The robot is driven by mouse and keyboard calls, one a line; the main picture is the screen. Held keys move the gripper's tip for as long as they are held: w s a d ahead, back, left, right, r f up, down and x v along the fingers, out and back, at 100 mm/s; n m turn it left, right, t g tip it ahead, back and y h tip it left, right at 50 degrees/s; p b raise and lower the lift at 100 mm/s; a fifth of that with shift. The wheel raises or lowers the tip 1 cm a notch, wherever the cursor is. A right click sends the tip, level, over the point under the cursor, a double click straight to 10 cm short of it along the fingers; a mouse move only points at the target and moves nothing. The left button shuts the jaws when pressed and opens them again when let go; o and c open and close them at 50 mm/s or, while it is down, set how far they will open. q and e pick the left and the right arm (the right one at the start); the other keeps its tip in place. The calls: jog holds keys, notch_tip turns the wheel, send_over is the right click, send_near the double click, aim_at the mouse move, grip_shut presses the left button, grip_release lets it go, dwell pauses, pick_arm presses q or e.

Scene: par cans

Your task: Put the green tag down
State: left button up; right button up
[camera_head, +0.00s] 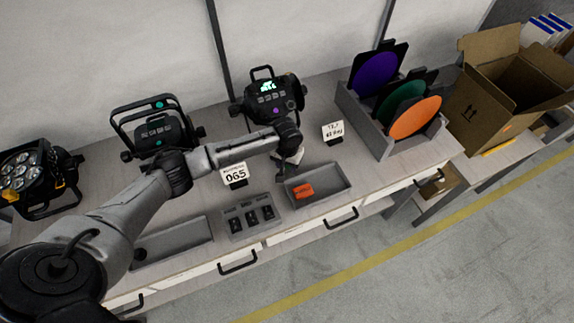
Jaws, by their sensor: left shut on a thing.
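My left gripper (281,174) points down at the left end of the right grey tray (334,199). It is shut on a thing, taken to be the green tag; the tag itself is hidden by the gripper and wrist. Orange tags (303,191) lie in that tray, just right of and below the fingertips. I cannot tell whether the fingertips touch the tray. My right gripper is not in view.
A par can with green dots (158,130) and one with a purple dot (268,97) stand behind. A card reading 065 (235,174), a slotted holder (250,217), a left tray (180,240), a colour-filter rack (386,134) and a cardboard box (500,95) stand around.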

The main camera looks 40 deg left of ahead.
pick_arm(q)
jog(key=shift+f, duration=0.25)
jog(key=o, duration=0.9)
jog(key=shift+r, duration=0.15)
notch_tip(320, 180, up, 12)
jog(key=p, duration=0.2)
jog(key=shift+p, duration=0.3)
